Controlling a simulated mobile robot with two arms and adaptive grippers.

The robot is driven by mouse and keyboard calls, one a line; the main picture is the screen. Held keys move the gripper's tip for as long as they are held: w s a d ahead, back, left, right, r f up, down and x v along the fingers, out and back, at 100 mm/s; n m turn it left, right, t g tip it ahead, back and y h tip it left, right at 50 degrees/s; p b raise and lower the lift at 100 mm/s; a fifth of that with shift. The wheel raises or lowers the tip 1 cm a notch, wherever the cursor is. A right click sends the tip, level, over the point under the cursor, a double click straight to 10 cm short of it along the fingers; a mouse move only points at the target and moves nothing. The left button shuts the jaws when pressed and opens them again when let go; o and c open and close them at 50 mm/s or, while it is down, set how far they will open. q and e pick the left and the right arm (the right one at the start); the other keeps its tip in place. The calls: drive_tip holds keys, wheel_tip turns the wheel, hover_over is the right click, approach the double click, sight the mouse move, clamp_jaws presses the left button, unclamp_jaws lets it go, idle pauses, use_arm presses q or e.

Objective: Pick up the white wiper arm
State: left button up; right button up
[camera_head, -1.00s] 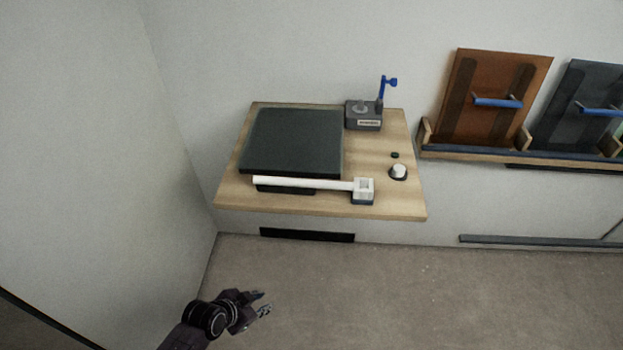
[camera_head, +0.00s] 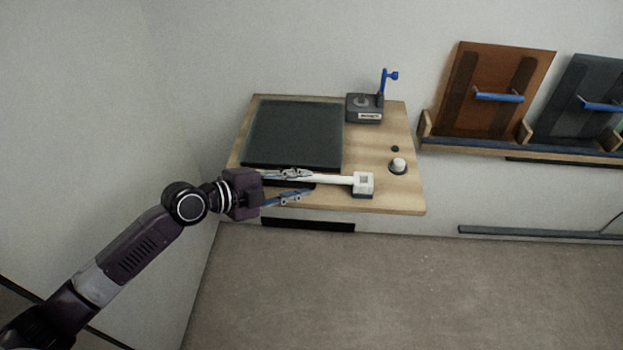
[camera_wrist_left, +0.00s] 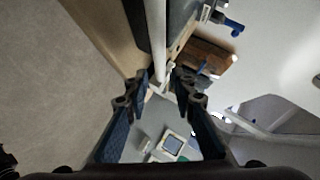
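The white wiper arm (camera_head: 335,180) lies along the front of the wooden wall shelf (camera_head: 395,200), with its square block end (camera_head: 363,184) to the right. Its left part is partly hidden by my gripper. My left gripper (camera_head: 304,184) is open at the shelf's front left, one finger over the far side of the bar and one on the near side. In the left wrist view the white bar (camera_wrist_left: 156,35) runs up from between the open fingertips (camera_wrist_left: 159,82). I cannot tell whether a finger touches it. My right gripper is not in view.
A dark flat panel (camera_head: 295,133) lies just behind the bar. A grey box with a blue lever (camera_head: 364,108) and a white knob (camera_head: 398,166) stand on the shelf. A rack (camera_head: 470,149) with upright panels hangs at the right. A wall is close on the left.

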sight(326, 180)
use_arm(q)
drive_tip(key=shift+w+d, duration=0.2)
drive_tip(key=shift+w, duration=0.1)
drive_tip(key=shift+p+x, duration=0.4)
drive_tip(key=shift+x, duration=0.4)
drive_tip(key=shift+w+d+f+p, duration=0.15)
drive_tip(key=shift+w+d+p, duration=0.15)
drive_tip(key=shift+d+p, duration=0.3)
drive_tip(key=p+x, duration=0.1)
drive_tip(key=x, duration=0.2)
drive_tip(key=shift+s+d, duration=0.15)
drive_tip(key=shift+d, duration=0.05)
drive_tip(key=shift+w+d+f, duration=0.3)
drive_tip(key=shift+f, duration=0.1)
drive_tip(key=shift+c, duration=0.7)
clamp_jaws()
